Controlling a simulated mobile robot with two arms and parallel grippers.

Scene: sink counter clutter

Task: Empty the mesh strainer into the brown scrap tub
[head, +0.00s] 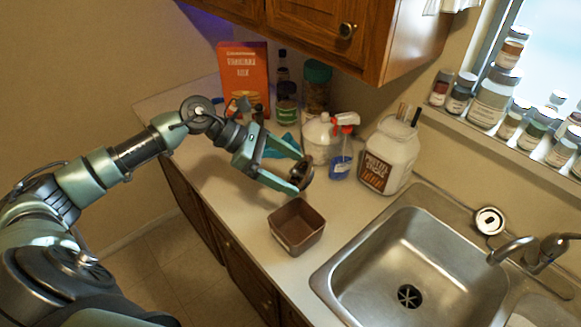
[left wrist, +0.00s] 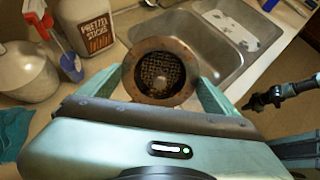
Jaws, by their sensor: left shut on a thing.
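My left gripper (head: 299,184) is shut on the mesh strainer (head: 304,170), a small round brownish strainer with a wide rim. It is held above the counter, up and slightly right of the brown scrap tub (head: 297,228) in the head view. The tub is square and open-topped, and its visible inside looks empty. In the left wrist view the strainer (left wrist: 160,72) sits between the fingers, its dark mesh bowl facing the camera with a small pale patch inside. The tub is not clearly visible there. My right gripper (left wrist: 262,99) shows small and dark at the right; its jaws are unclear.
The steel sink (head: 415,270) lies right of the tub. A pretzel jar (head: 388,155), a blue spray bottle (head: 342,155) and a white jug (head: 319,140) stand behind the gripper. A teal cloth (head: 283,146) lies near the arm. An orange box (head: 244,75) stands at the back.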

